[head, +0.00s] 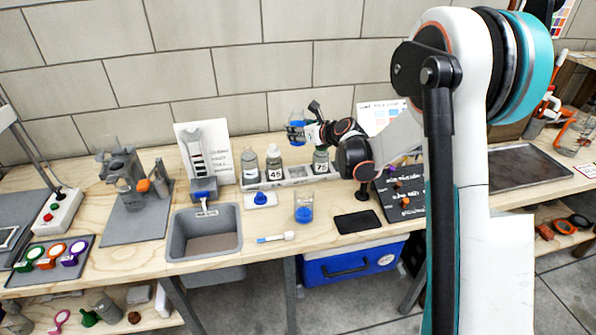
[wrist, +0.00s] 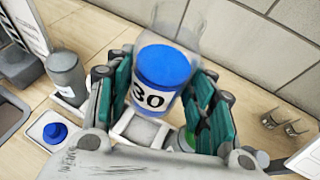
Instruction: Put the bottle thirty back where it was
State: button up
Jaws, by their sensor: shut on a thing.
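The bottle thirty (wrist: 165,66) is clear with blue liquid and a white label reading 30. My gripper (wrist: 166,82) is shut on it, with green-padded fingers on both sides. In the head view the bottle (head: 296,131) hangs in my gripper (head: 310,132) above the bottle rack (head: 296,183), apart from it. The rack has an empty place between the bottle 45 (head: 274,163) and the bottle 75 (head: 320,163). In the wrist view a pale square empty slot (wrist: 141,131) lies below the held bottle.
Another grey bottle (head: 249,166) stands at the rack's left end. A beaker of blue liquid (head: 304,208), a blue cap on a white dish (head: 261,199) and a black pad (head: 357,221) lie in front. A grey sink (head: 205,212) is to the left. The tiled wall is close behind.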

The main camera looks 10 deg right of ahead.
notch_tip(320, 180, down, 15)
jog(key=b, duration=0.5)
jog(key=shift+r, duration=0.2)
jog(key=shift+f, duration=0.15)
jog(key=o, duration=1.1)
jog(key=shift+o, duration=0.2)
